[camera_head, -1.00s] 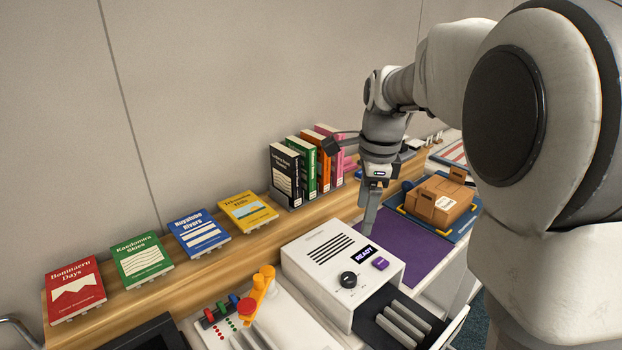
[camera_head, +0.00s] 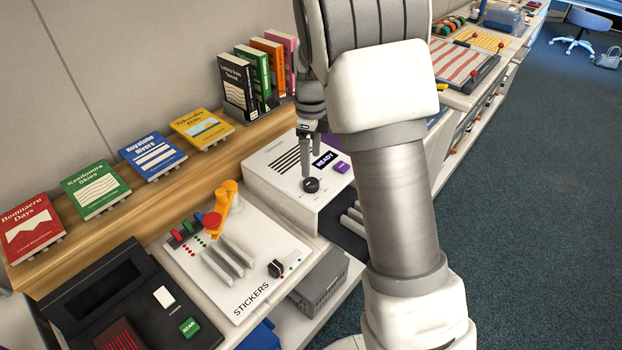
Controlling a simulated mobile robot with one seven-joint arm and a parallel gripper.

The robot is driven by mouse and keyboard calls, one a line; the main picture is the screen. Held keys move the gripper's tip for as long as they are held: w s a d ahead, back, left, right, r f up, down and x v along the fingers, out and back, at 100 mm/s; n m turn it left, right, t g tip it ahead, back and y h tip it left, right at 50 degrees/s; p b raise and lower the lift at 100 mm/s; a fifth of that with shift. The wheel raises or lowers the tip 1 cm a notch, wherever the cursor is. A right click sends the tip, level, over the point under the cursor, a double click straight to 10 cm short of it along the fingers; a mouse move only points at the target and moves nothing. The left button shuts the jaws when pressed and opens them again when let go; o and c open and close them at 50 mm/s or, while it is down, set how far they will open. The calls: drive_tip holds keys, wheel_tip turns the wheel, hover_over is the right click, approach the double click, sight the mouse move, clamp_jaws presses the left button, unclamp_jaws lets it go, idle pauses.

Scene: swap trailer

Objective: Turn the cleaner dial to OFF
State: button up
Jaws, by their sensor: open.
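The cleaner is a white box-shaped machine (camera_head: 268,168) on the counter, with black vent slots, a lit display reading READY (camera_head: 324,160) and a purple button (camera_head: 341,167). Its black round dial (camera_head: 311,185) sits on the sloped top face. The dial's marks are too small to read. My gripper (camera_head: 306,172) points down just above and behind the dial, its fingers close to it. I cannot tell whether they touch it. The gripper is open. My arm hides the cleaner's right side.
Left of the cleaner is a white STICKERS panel (camera_head: 275,243) with an orange lever (camera_head: 226,204) and a small black dial (camera_head: 276,268). A black scanner unit (camera_head: 75,302) stands at the front left. Books line the wooden shelf (camera_head: 165,187) behind. Open floor lies at right.

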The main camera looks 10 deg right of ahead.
sight(311, 181)
wheel_tip(311, 181, down, 7)
drive_tip(key=shift+f, duration=0.15)
clamp_jaws()
idle(0.5)
